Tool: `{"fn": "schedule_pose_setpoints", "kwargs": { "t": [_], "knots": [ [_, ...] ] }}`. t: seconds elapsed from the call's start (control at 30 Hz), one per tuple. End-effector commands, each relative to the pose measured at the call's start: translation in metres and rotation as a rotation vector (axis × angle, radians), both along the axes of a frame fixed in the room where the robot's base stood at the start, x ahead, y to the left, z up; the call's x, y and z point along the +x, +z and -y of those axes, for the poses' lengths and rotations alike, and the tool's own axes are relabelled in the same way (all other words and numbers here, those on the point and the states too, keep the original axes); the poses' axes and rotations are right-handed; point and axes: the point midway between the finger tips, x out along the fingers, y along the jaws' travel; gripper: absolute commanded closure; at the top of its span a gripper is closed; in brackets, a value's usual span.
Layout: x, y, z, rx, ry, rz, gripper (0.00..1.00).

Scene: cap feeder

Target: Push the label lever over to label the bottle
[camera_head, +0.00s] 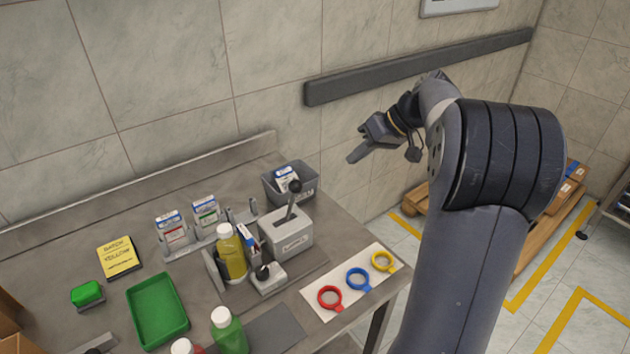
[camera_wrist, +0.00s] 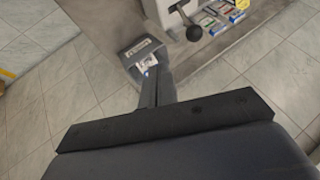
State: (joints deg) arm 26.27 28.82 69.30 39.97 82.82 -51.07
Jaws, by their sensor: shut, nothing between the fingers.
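The label lever (camera_head: 291,204) is a grey stem with a black ball knob on top of a grey box (camera_head: 288,238) with a printed front. It leans a little to the right in the head view; its knob (camera_wrist: 194,33) shows at the top of the wrist view. The bottle (camera_head: 231,258), yellow with a white cap, stands upright left of the box, beside a small block with a black knob (camera_head: 263,272). My gripper (camera_head: 357,155) is shut and empty, in the air to the right of and above the lever. Its fingers (camera_wrist: 153,85) point toward the grey bin in the wrist view.
The grey bin (camera_head: 309,194) holding a small box stands behind the lever box. Small cartons (camera_head: 172,232) stand to the left. Red, blue and yellow rings (camera_head: 359,279) lie on a white mat at the right. A green tray (camera_head: 136,305) is front left. A dark rail (camera_head: 420,65) runs along the wall.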

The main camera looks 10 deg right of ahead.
Motion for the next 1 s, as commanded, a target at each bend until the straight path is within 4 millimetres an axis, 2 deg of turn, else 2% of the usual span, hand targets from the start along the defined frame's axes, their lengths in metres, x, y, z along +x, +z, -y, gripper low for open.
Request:
{"fn": "schedule_pose_setpoints", "kwargs": {
  "t": [0.27,0.47,0.87,1.0],
  "knots": [
    [0.000,0.000,0.000,0.000,-0.001,-0.001,1.00],
    [0.005,-0.013,-0.010,0.002,-0.001,-0.004,1.00],
    [0.029,-0.076,-0.058,0.002,0.000,-0.007,1.00],
    [0.025,-0.070,-0.078,-0.001,0.000,-0.002,1.00]
  ]
}}
